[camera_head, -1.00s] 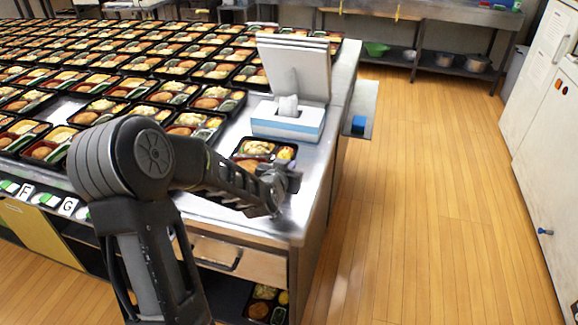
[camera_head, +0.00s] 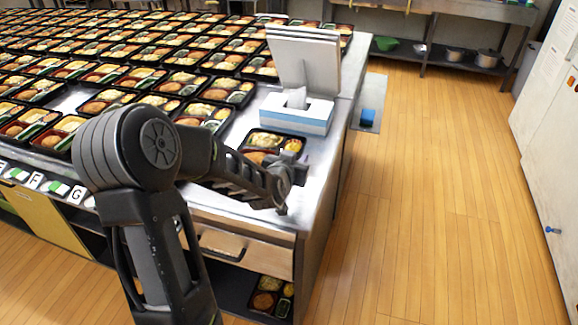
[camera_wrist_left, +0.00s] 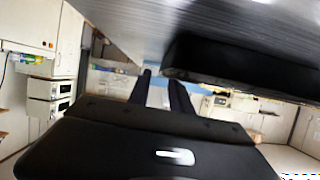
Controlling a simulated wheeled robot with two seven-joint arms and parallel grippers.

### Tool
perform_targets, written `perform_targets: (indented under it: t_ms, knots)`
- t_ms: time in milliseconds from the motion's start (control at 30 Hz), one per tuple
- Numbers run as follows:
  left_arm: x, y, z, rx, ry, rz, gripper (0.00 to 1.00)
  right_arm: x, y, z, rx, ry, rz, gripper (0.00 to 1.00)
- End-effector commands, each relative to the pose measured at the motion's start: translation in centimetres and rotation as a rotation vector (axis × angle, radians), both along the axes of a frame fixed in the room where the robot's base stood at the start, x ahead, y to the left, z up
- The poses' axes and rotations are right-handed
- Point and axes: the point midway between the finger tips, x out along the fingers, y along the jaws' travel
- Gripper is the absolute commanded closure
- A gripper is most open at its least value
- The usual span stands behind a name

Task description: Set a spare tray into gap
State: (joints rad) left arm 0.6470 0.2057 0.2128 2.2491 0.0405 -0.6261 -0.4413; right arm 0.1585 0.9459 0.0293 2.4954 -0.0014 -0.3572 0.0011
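A filled black bento tray (camera_head: 268,153) sits alone on the bare metal counter, in front of the tissue box. My left gripper (camera_head: 290,177) is low over the counter at this tray's front right, partly covering it. In the left wrist view two dark fingers (camera_wrist_left: 164,92) stand apart with a gap between them. A black wall, likely the tray's side (camera_wrist_left: 240,68), shows close by the right finger; I cannot tell if they touch. A bare metal gap (camera_head: 70,101) shows among the tray rows at left. My right gripper is out of view.
A tissue box (camera_head: 296,119) and a white screen-like stand (camera_head: 305,65) are behind the tray. More trays lie on the shelf below (camera_head: 268,299). Rows of filled trays cover the counter to the left. The wooden floor (camera_head: 430,200) at right is clear.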

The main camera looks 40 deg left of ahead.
Motion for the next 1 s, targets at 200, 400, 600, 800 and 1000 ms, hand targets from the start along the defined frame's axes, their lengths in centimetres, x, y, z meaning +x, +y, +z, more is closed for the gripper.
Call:
perform_targets:
  t_ms: [200,400,600,800,1000]
  knots:
    - [-3.1,-1.1,1.3,0.002,0.000,0.000,0.75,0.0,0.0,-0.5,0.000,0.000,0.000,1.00]
    - [-7.0,-2.5,3.1,0.003,-0.003,0.000,0.75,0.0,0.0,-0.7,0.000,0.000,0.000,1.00]
    - [-8.6,-2.9,3.3,0.005,-0.005,0.002,0.75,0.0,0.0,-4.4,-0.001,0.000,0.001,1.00]
    - [-9.6,-3.4,3.9,0.002,-0.002,0.000,0.75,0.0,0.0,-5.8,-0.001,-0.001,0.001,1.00]
    - [-9.9,-3.6,4.2,-0.001,0.002,-0.001,0.75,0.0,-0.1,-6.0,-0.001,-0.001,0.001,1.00]
